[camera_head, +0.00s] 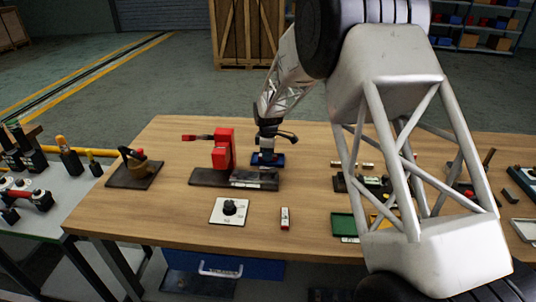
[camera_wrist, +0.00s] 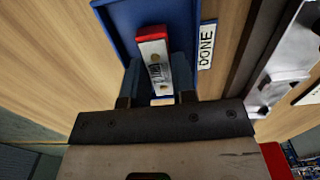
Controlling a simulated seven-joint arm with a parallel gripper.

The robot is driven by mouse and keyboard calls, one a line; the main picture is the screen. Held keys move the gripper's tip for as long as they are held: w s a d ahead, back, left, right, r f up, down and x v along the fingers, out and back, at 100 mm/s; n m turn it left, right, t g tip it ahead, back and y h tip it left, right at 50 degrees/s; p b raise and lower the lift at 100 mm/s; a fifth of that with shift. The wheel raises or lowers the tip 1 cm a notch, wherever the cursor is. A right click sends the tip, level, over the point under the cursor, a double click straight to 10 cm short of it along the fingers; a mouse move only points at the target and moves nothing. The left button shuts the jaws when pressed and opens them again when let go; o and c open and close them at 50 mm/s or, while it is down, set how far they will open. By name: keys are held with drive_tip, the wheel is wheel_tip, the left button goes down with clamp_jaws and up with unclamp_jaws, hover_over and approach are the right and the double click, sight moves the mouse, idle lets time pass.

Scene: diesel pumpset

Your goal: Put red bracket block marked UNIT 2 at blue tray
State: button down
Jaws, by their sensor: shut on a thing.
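A plate reading DONE (camera_wrist: 207,45) lies beside the tray. In the head view the held block is hidden by the gripper.
A similar small red and white block (camera_head: 285,218) lies on the table front. The red machine (camera_head: 224,150) on its dark base stands close left of the tray. A white plate with a knob (camera_head: 230,210) and a green tray (camera_head: 344,224) are nearer the front.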

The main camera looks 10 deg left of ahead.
drive_tip(key=shift+f, duration=0.3)
idle(0.8)
drive_tip(key=c, duration=0.8)
unclamp_jaws()
drive_tip(key=shift+c, duration=0.2)
drive_tip(key=shift+r, duration=3.45)
